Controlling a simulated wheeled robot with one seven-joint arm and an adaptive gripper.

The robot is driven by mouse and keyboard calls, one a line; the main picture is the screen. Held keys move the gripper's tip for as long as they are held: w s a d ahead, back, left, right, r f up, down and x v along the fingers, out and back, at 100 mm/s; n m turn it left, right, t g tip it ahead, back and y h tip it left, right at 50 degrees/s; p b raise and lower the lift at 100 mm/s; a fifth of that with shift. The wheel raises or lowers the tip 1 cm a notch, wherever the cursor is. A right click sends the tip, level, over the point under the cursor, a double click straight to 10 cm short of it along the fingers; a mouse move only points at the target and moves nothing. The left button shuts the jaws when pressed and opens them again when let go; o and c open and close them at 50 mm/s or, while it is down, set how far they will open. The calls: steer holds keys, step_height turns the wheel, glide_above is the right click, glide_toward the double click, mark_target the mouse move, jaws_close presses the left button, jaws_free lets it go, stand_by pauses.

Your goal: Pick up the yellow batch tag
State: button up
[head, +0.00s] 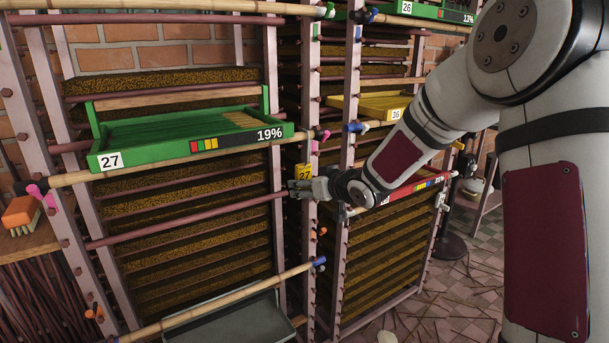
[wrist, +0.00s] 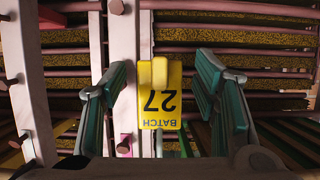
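The yellow batch tag (wrist: 160,115) shows in the wrist view between my fingers, with "BATCH 27" upside down in that picture. In the head view the tag (head: 304,171) hangs at a pink upright post, just above and beside my gripper (head: 300,187). In the wrist view my gripper (wrist: 162,88) is open, with one teal finger pad on each side of the tag and a gap to both. A paler yellow piece covers the tag's upper middle in that view. What the tag hangs from is not clear.
A green tray (head: 180,135) marked 27 and 19% sits on the rack left of the tag. A yellow tray (head: 370,106) marked 36 is to the right. Pink posts and bamboo poles (head: 220,301) stand close around my gripper. A grey tray (head: 235,322) is low down.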

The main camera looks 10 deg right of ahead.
mark_target(305, 171)
steer(key=c, duration=0.7)
steer(key=shift+c, duration=0.2)
steer(key=shift+r+p, duration=0.3)
steer(key=shift+r, duration=0.2)
step_height(305, 171, up, 3)
steer(key=shift+s+d+p, duration=0.15)
steer(key=shift+p, duration=0.75)
steer(key=s+d+r+p, duration=0.1)
steer(key=s+d+p, duration=0.3)
steer(key=s, duration=0.7)
steer(key=s+d+r+p, duration=0.2)
steer(key=s+d+p, duration=0.3)
steer(key=s, duration=0.6)
steer(key=shift+s+r+p, duration=0.3)
steer(key=shift+s+p, duration=0.1)
steer(key=shift+p, duration=0.15)
steer(key=shift+d, duration=0.1)
